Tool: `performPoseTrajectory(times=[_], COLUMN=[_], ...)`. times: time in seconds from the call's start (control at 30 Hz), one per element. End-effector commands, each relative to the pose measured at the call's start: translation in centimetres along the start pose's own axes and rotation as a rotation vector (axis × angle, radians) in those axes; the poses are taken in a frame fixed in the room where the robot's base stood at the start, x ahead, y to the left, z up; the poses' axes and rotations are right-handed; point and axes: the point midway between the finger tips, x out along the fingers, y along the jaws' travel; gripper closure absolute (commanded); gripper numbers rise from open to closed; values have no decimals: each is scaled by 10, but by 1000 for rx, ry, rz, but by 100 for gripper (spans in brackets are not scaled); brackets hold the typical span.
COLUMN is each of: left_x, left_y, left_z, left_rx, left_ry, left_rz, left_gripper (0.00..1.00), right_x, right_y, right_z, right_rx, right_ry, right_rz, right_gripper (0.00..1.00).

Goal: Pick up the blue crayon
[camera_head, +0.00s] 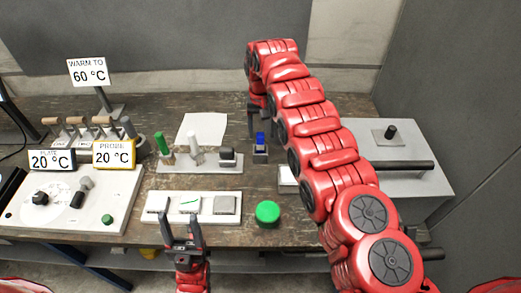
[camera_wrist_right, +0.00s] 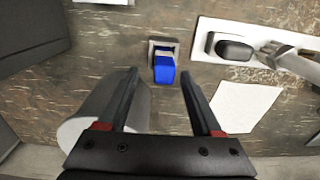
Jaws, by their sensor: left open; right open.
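The blue crayon (camera_head: 260,139) stands upright in a small grey holder (camera_head: 260,153) on the wooden table in the head view. In the right wrist view the blue crayon (camera_wrist_right: 164,68) shows beyond and between the fingertips, with its holder (camera_wrist_right: 160,45) just behind it. My right gripper (camera_wrist_right: 158,75) is open and empty, its fingers on either side of the crayon's line but not touching it. In the head view my right gripper (camera_head: 257,118) is partly hidden by its arm, just behind the crayon. My left gripper (camera_head: 183,225) is open and empty at the table's front edge.
A white strip (camera_head: 190,216) with several squares and a green disc (camera_head: 267,212) are in front. A grey roll (camera_wrist_right: 110,110) lies beside my right fingers.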

Motion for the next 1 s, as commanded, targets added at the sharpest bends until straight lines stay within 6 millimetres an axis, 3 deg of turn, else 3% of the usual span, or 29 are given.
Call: performPoseTrajectory(times=[0.17,0.27,0.3,0.4,0.63,1.0], left_x=[9,29,25,25,24,24], left_y=[0,-1,-1,-1,-1,-1], left_z=[-2,-5,-4,-4,-4,-4], left_rx=[0,0,0,0,0,0], left_ry=[0,0,1,0,0,0], left_rz=[0,0,0,0,0,0], left_gripper=[40,40,40,40,40,40], right_x=[8,23,35,46,48,48], right_y=[0,-3,-6,-4,-4,-4], right_z=[2,8,8,6,6,6], right_rx=[1,1,-2,-1,-1,-1], right_ry=[-2,-11,-8,-4,-1,-1], right_rz=[0,1,-1,1,1,1], right_gripper=[34,34,34,34,36,100])
